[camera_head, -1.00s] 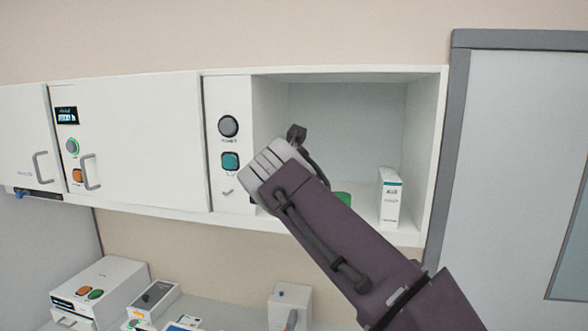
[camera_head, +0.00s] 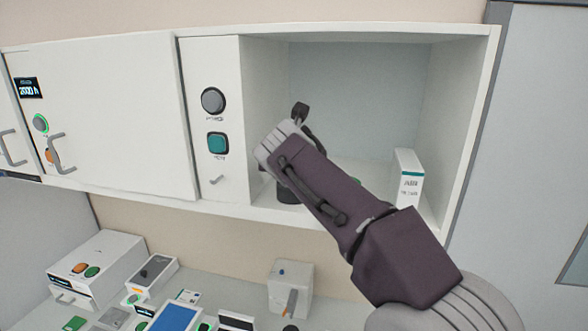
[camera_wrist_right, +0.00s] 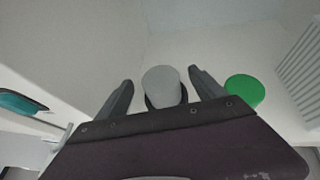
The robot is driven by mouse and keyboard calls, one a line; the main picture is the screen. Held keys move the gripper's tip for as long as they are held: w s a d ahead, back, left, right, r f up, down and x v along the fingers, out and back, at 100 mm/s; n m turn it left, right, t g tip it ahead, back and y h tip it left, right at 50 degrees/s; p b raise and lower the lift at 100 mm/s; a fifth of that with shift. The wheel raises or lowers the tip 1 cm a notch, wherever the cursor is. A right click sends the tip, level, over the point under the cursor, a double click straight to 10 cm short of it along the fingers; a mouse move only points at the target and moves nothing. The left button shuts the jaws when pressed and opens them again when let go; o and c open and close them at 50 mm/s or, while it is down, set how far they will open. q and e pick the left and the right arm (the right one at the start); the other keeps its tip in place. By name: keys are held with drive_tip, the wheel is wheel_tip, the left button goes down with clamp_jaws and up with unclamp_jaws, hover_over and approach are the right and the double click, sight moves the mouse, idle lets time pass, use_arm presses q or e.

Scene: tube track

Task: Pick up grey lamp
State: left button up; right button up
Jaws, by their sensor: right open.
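The grey lamp (camera_wrist_right: 163,86) has a round grey top and a dark lower part. In the right wrist view it stands between the two spread fingers of my right gripper (camera_wrist_right: 162,77). The gripper is open, and whether a finger touches the lamp cannot be told. In the head view my right gripper (camera_head: 300,114) reaches into the open cupboard compartment (camera_head: 355,85). My arm hides most of the lamp there; a dark base (camera_head: 288,192) shows beneath the arm, probably the lamp's. My left gripper is not in view.
A green round lamp (camera_wrist_right: 243,91) stands close to the right finger. A white box (camera_head: 408,178) stands at the compartment's right. The control panel (camera_head: 214,120) with its buttons borders the opening on the left. Several devices and boxes lie on the counter below.

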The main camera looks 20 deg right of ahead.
drive_tip(key=x, duration=0.3)
drive_tip(key=shift+w+d+p, duration=0.15)
drive_tip(key=shift+w+p, duration=0.15)
drive_tip(key=shift+p, duration=0.05)
drive_tip(key=shift+v, duration=0.85)
drive_tip(key=shift+s+f, duration=0.1)
drive_tip(key=shift+s, duration=0.05)
drive_tip(key=c, duration=0.5)
drive_tip(key=shift+w+d+f, duration=0.1)
drive_tip(key=shift+w+f, duration=0.05)
drive_tip(key=shift+w, duration=0.15)
drive_tip(key=c, duration=1)
wheel_tip(320, 180, up, 10)
drive_tip(key=shift+w, duration=0.1)
